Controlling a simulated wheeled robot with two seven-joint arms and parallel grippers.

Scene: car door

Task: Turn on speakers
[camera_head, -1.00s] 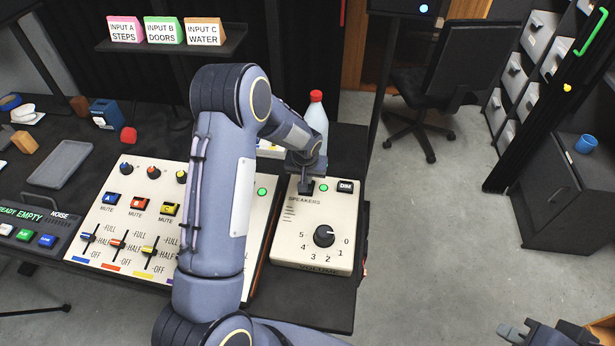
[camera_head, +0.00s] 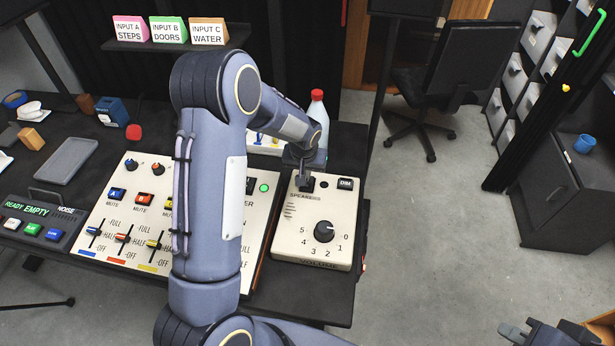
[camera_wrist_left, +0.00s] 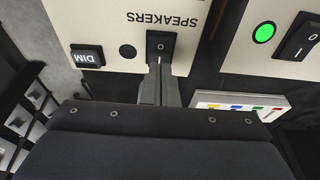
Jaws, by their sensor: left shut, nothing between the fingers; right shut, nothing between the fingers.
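The cream speakers box (camera_head: 300,244) stands at the right end of the desk, with a black volume knob (camera_head: 324,232) and a DIM button (camera_head: 345,184). Its round lamp (camera_head: 325,184) is dark, also in the left wrist view (camera_wrist_left: 127,51). The black rocker switch (camera_wrist_left: 163,46) shows its O mark and a line mark. My left gripper (camera_head: 305,184) is shut and empty, pointing down at the switch. In the left wrist view its fingertips (camera_wrist_left: 158,70) are at the line-marked end; I cannot tell whether they press it. My right gripper (camera_head: 511,330) is shut at the lower right, away from the desk.
The mixer panel (camera_head: 108,215), with coloured faders, lies left of the box, partly hidden by my left arm. Its green lamp (camera_head: 264,188) is lit. A bottle with a red cap (camera_head: 317,118) stands behind the box.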

